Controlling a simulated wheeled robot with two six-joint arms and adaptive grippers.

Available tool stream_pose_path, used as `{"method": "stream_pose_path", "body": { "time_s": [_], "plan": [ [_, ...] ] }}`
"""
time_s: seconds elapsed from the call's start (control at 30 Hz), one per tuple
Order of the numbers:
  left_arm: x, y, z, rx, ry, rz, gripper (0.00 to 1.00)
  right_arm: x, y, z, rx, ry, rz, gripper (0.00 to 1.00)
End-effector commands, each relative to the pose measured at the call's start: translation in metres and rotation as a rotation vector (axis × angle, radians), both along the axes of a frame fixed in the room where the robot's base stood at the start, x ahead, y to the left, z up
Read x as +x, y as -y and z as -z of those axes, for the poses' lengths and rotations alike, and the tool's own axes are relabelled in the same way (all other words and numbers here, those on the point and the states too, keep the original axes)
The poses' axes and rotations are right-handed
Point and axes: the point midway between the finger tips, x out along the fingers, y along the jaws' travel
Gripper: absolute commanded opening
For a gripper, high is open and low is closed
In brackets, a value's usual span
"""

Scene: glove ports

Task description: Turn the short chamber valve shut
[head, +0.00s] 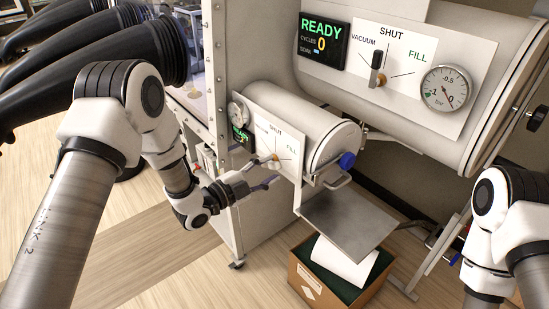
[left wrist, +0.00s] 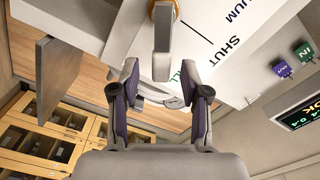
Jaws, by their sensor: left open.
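The short chamber (head: 310,128) is the small white cylinder at middle in the head view. Its valve panel (head: 287,140) is marked SHUT and FILL, with the left lettering partly hidden. The grey valve lever (left wrist: 162,45) hangs from a brass hub (left wrist: 164,9) in the left wrist view. It points away from the SHUT lettering, towards a scrap of green lettering half hidden behind a finger. My left gripper (head: 266,182) is open at the panel; in the left wrist view its fingertips (left wrist: 161,78) stand either side of the lever's end, apart from it. My right gripper is out of view.
The large chamber (head: 440,35) overhangs above right, with its own lever (head: 376,66) and gauge (head: 447,90). A metal shelf (head: 350,218) juts out below the short chamber, above a cardboard box (head: 335,285). Black gloves (head: 90,50) stick out at upper left.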

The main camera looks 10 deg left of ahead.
Motion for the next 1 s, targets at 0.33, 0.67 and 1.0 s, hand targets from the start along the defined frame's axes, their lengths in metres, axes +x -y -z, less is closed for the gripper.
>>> {"method": "stream_pose_path", "body": {
  "time_s": [0.33,0.67,1.0],
  "plan": [
    [0.021,0.017,0.0,-0.001,-0.001,0.0,0.46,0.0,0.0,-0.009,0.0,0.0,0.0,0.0],
    [0.021,0.016,0.0,-0.001,-0.001,0.0,0.0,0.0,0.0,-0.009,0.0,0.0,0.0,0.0],
    [0.021,0.016,-0.001,-0.026,-0.02,0.0,0.0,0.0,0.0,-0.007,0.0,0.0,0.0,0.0]
  ]
}}
